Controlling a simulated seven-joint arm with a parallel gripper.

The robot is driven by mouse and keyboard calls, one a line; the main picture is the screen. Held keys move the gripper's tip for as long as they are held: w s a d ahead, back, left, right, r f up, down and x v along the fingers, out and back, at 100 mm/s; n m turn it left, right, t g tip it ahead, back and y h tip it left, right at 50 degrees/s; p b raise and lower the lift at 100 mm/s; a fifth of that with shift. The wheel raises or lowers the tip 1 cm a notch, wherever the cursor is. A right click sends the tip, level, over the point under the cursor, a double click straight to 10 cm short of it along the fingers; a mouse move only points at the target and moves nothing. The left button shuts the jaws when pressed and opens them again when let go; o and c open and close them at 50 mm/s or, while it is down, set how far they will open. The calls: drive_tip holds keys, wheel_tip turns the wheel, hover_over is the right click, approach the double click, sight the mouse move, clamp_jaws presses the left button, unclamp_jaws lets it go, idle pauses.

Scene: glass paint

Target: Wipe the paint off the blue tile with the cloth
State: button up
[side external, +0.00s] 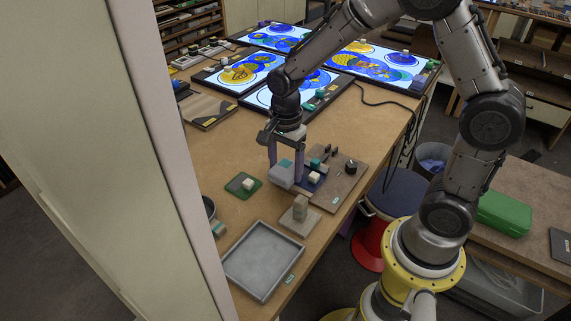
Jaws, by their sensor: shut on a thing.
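My gripper (285,170) points down over the near part of the bench, its two purple fingers shut on a pale grey, block-like thing (280,177). This may be the folded cloth, but it is too small to tell. A dark blue tile (308,187) lies just right of it, partly hidden by the finger and the grey thing. A small cream block (314,177) sits on or over the blue tile. I cannot make out paint on the tile, or whether the grey thing touches it.
A wooden board (347,184) with a black knob is to the right. A block on a beige tile (293,224) and a grey tray (262,260) are nearer. Lit glass panels (340,88) stand behind; mid-bench is clear.

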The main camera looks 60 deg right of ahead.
drive_tip(key=shift+f, duration=0.25)
idle(0.4)
drive_tip(key=shift+d, duration=0.85)
drive_tip(key=shift+a, duration=0.1)
drive_tip(key=shift+a, duration=0.75)
drive_tip(key=shift+d, duration=0.15)
drive_tip(key=shift+d+f, duration=0.1)
drive_tip(key=shift+d, duration=0.55)
